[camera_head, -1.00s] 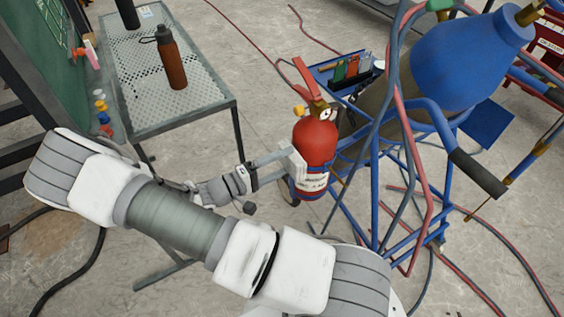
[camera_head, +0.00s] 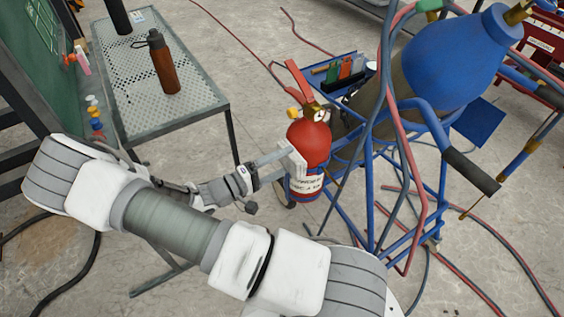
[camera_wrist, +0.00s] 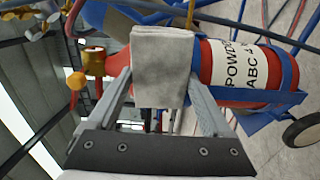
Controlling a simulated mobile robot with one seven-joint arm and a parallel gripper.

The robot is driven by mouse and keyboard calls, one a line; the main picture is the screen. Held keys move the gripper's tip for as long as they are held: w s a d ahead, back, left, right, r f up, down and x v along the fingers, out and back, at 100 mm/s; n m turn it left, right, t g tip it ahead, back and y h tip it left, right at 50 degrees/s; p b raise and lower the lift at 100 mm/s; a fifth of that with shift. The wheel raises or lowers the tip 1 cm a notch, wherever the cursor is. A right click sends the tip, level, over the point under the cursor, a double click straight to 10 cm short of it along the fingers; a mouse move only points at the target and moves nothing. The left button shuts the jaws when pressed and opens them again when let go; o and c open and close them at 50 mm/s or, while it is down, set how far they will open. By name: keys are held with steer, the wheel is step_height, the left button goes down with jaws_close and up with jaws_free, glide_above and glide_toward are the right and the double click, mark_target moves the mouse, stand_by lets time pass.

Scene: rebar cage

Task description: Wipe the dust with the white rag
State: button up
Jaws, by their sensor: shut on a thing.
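My gripper (camera_wrist: 163,90) is shut on the white rag (camera_wrist: 165,65), which hangs folded between its fingers in the wrist view. In the head view the rag (camera_head: 291,161) shows as a small pale patch at the fingertips. It is against or just in front of the red fire extinguisher (camera_head: 309,143). The extinguisher also fills the area behind the rag in the wrist view (camera_wrist: 212,64), with its white label in sight. I cannot tell whether rag and extinguisher touch. I cannot make out dust clearly on any surface.
A blue cart frame (camera_head: 378,200) carrying a blue gas cylinder (camera_head: 455,62) and hanging hoses stands right of the extinguisher. A perforated metal table (camera_head: 198,97) with a brown bottle (camera_head: 164,66) stands at the left. Hoses lie on the floor.

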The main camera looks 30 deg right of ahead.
steer(key=shift+w+b, duration=0.9)
steer(key=shift+w, duration=2.3)
steer(key=shift+s+d+p, duration=0.1)
steer(key=shift+s+p, duration=0.85)
steer(key=shift+s, duration=2.35)
steer(key=a, duration=0.6)
steer(key=shift+a, duration=0.15)
